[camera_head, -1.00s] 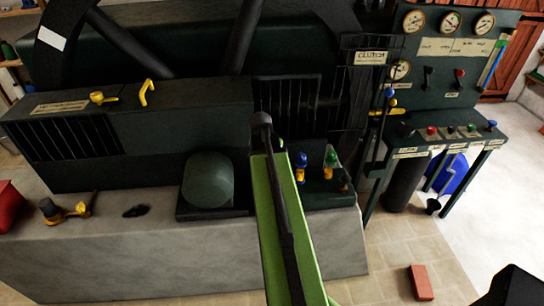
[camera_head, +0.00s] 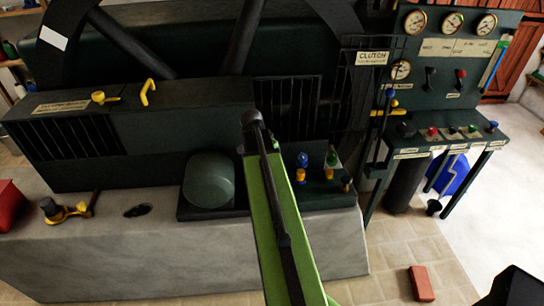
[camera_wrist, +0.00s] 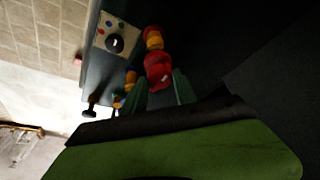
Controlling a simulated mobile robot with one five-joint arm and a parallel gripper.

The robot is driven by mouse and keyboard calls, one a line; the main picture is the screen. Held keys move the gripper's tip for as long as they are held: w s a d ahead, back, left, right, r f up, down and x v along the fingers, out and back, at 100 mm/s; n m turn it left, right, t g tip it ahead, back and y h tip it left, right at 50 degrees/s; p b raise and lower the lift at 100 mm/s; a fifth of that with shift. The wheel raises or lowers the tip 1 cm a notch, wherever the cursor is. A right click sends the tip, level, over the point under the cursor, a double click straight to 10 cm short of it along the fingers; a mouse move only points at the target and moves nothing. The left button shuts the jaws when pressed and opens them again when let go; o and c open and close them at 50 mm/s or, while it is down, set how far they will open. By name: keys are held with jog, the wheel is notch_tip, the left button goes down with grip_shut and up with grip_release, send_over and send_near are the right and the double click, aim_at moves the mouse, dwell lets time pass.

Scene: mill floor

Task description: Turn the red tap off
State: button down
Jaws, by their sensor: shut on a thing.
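The red tap (camera_wrist: 157,66) shows in the wrist view, with its red handle and an orange-yellow body (camera_wrist: 153,40). My gripper (camera_wrist: 161,78) has its two green fingers on either side of the red handle and is shut on it. In the head view my green arm hides the red tap and the gripper. How far the handle is turned cannot be told.
A blue-handled tap (camera_head: 301,165) and a green-handled tap (camera_head: 331,160) stand just right of my arm. A rounded dark green housing (camera_head: 209,180) is to the left. The gauge panel (camera_head: 450,60) is at the right. A brick (camera_head: 421,283) lies on the floor.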

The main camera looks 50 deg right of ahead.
jog(key=shift+s, duration=0.15)
jog(key=c, duration=1.1)
grip_release()
jog(key=shift+d, duration=0.1)
jog(key=shift+o, duration=0.5)
jog(key=p+v, duration=1.6)
jog(key=v, duration=0.1)
jog(key=shift+r, duration=0.2)
